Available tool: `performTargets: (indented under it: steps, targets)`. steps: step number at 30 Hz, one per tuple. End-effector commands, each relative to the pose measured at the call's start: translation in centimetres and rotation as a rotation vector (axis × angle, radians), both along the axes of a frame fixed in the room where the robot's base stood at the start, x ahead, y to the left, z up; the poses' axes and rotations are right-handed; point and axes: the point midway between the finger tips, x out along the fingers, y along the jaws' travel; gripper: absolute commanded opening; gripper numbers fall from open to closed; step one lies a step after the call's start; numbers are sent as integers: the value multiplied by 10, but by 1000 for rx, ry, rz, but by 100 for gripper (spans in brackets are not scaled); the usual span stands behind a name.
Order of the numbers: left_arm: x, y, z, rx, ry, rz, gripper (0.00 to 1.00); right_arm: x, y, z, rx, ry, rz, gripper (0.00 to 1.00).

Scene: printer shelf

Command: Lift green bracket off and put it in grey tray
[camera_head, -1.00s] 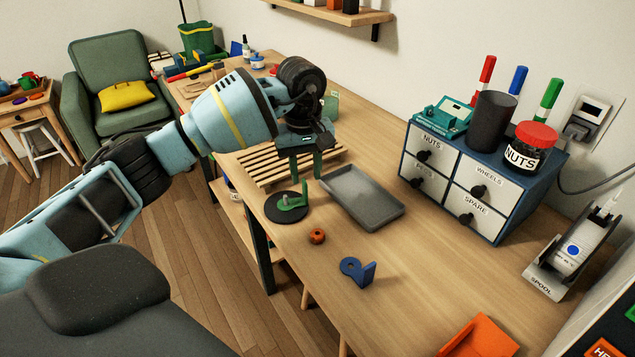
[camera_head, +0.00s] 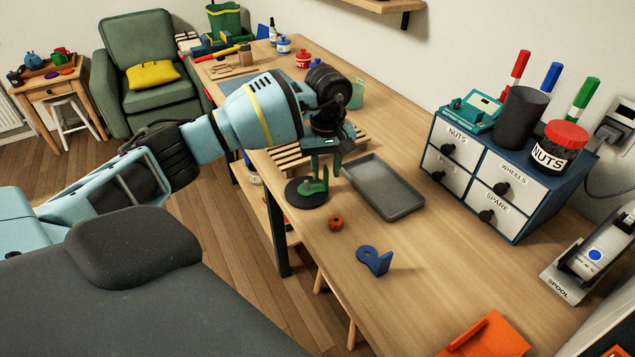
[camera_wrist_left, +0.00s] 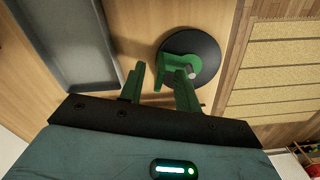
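The green bracket (camera_head: 314,188) sits on a round black disc (camera_head: 306,201) near the table's left edge. The bracket (camera_wrist_left: 182,66) and the disc (camera_wrist_left: 207,52) also show in the left wrist view. My left gripper (camera_head: 324,176) is open just above the bracket. In the left wrist view its two green fingers (camera_wrist_left: 158,82) are apart, and part of the bracket shows between and just beyond their tips. I cannot tell whether they touch. The grey tray (camera_head: 386,190) lies empty to the right of the disc; it fills the upper left of the wrist view (camera_wrist_left: 75,45). My right gripper is out of view.
A slatted wooden rack (camera_head: 287,158) lies behind the disc. A small orange ring (camera_head: 336,223) and a blue bracket (camera_head: 373,262) lie in front. A drawer unit (camera_head: 497,180) stands to the right, with an orange bin (camera_head: 487,338) at the front edge. Bare tabletop surrounds the tray.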

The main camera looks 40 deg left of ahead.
Motion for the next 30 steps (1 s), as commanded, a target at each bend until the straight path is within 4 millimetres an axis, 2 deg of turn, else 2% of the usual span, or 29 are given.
performTargets:
  steps: [6, 14, 21, 30]
  targets:
    - [0, 0, -22, 0, 0, -1, 33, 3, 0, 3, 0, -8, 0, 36]
    - [0, 0, -24, -1, -1, -1, 33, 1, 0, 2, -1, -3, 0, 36]
    - [0, 0, -24, -1, -1, -1, 1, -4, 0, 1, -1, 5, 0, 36]
    - [0, 0, -23, -1, -2, -1, 0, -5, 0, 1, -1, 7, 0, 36]
